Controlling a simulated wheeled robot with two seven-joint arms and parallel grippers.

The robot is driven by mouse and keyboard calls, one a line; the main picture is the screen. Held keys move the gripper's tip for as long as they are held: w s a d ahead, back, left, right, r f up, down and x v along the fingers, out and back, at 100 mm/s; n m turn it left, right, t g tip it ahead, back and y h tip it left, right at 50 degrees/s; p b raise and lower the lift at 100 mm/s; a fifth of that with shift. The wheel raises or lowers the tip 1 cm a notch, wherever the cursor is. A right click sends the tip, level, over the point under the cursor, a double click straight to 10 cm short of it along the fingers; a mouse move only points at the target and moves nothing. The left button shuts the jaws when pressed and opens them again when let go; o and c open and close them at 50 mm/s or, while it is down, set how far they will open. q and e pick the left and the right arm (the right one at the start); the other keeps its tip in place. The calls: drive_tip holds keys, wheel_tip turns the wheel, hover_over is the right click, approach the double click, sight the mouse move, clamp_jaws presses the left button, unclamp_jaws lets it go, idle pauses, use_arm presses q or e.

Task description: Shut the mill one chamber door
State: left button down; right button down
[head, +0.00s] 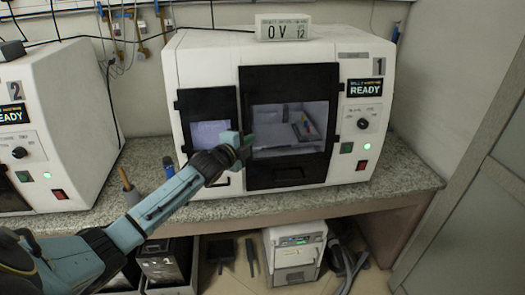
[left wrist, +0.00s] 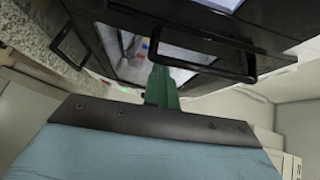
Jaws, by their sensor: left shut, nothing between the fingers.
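Mill one (head: 205,65) is the white machine marked 1 on the bench. Its chamber door (head: 290,72) is a black frame with a clear window, and the lit chamber shows through it. The door looks close to the mill's front, but I cannot tell whether it is fully flush. My left gripper (head: 243,150), with green fingers, is shut and empty in front of the door's left edge. I cannot tell whether it touches. In the left wrist view, the shut fingers (left wrist: 162,88) point at a black-framed window, with a black bar handle (left wrist: 205,72) close by.
A smaller black-framed door (head: 205,97) is left of the chamber door. Mill two (head: 60,75) stands at the left. A display box (head: 283,27) sits on mill one. The granite bench (head: 395,185) has handled tools near my arm. A grey door (head: 470,200) is at the right.

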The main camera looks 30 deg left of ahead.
use_arm(q)
drive_tip(key=shift+a+r, duration=0.15)
drive_tip(key=shift+a, duration=0.35)
drive_tip(key=s+d+r+p, duration=0.1)
drive_tip(key=s+d, duration=0.3)
drive_tip(key=s, duration=0.7)
drive_tip(key=shift+d+r+p, duration=0.15)
drive_tip(key=shift+r+p, duration=0.15)
drive_tip(key=shift+r, duration=0.1)
